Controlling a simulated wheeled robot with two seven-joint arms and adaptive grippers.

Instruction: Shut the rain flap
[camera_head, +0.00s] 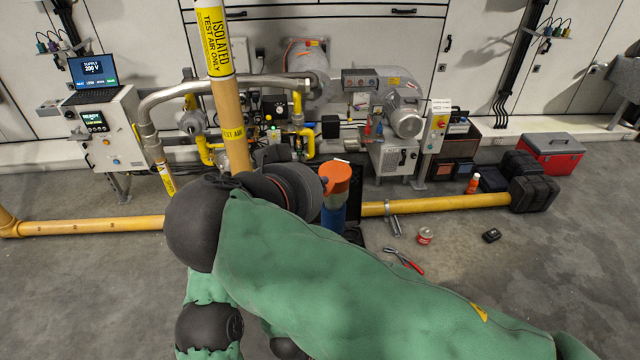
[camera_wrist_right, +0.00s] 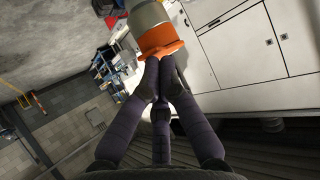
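An orange part, which looks like the rain flap (camera_head: 336,174), sits on top of an upright blue cylinder (camera_head: 333,216) near the middle of the head view. In the right wrist view, the orange flap (camera_wrist_right: 158,43) shows at the end of a pale grey cylinder (camera_wrist_right: 148,15). My right gripper (camera_wrist_right: 160,66) has its dark fingers drawn together, tips at the flap's edge. I see no part of the flap clearly between them. In the head view my right wrist and arm hide most of this gripper. My left gripper is not in view.
A yellow vertical pipe (camera_head: 216,45) labelled "ISOLATED" rises just behind my right arm. A yellow floor pipe (camera_head: 440,203) runs across behind.

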